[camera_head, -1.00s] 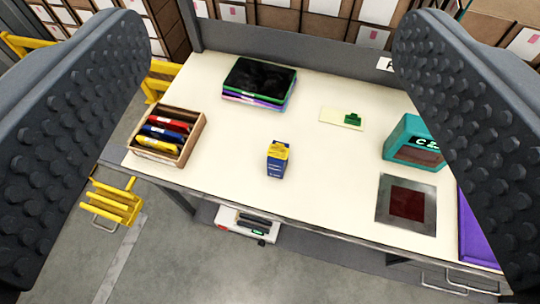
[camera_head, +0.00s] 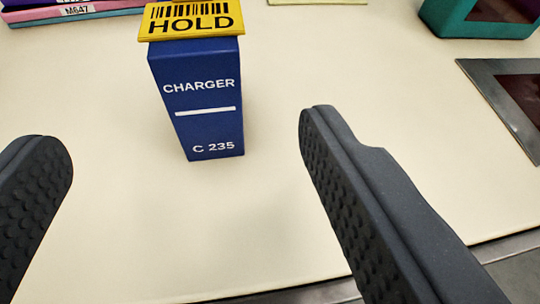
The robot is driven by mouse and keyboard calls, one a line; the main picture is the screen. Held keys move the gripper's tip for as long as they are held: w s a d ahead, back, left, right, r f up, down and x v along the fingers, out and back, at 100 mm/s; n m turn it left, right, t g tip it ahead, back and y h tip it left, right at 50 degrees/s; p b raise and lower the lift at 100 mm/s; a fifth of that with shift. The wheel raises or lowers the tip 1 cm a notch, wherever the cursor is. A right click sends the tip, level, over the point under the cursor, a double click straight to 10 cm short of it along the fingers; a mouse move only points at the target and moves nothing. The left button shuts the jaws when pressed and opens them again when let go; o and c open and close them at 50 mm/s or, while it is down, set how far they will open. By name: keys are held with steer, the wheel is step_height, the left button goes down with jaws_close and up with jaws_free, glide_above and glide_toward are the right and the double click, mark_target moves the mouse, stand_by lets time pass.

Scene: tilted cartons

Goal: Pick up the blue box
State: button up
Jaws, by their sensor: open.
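The blue box (camera_head: 200,103) stands upright on the cream tabletop (camera_head: 110,200). Its front reads "CHARGER" and "C 235". A yellow "HOLD" card (camera_head: 190,22) with a barcode lies on its top and overhangs the edges. My gripper (camera_head: 187,140) is open and empty. Its left finger shows at the lower left and its right finger at the lower right. The box is beyond the fingertips, between them in the picture, a little nearer the right one. Neither finger touches it.
A stack of flat folders (camera_head: 75,12), one marked M647, lies at the back left. A teal case (camera_head: 480,20) stands at the back right. A grey-framed dark panel (camera_head: 500,95) lies at the right edge. The tabletop around the box is clear. The table's front edge shows below.

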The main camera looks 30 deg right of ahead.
mark_target(199, 80)
steer(key=x, duration=0.3)
steer(key=b+x, duration=0.1)
steer(key=x, duration=0.1)
steer(key=b+x, duration=0.1)
steer(key=x, duration=0.2)
steer(key=shift+w+d+f, duration=0.2)
steer(key=shift+f, duration=0.2)
steer(key=b+x, duration=0.1)
steer(key=x, duration=0.3)
steer(key=shift+w+a+f+b, duration=0.1)
steer(key=shift+f+b, duration=0.15)
steer(key=shift+b, duration=0.1)
steer(key=shift+w, duration=0.5)
steer(key=c, duration=1.1)
steer(key=shift+r, duration=0.1)
steer(key=shift+c, duration=0.2)
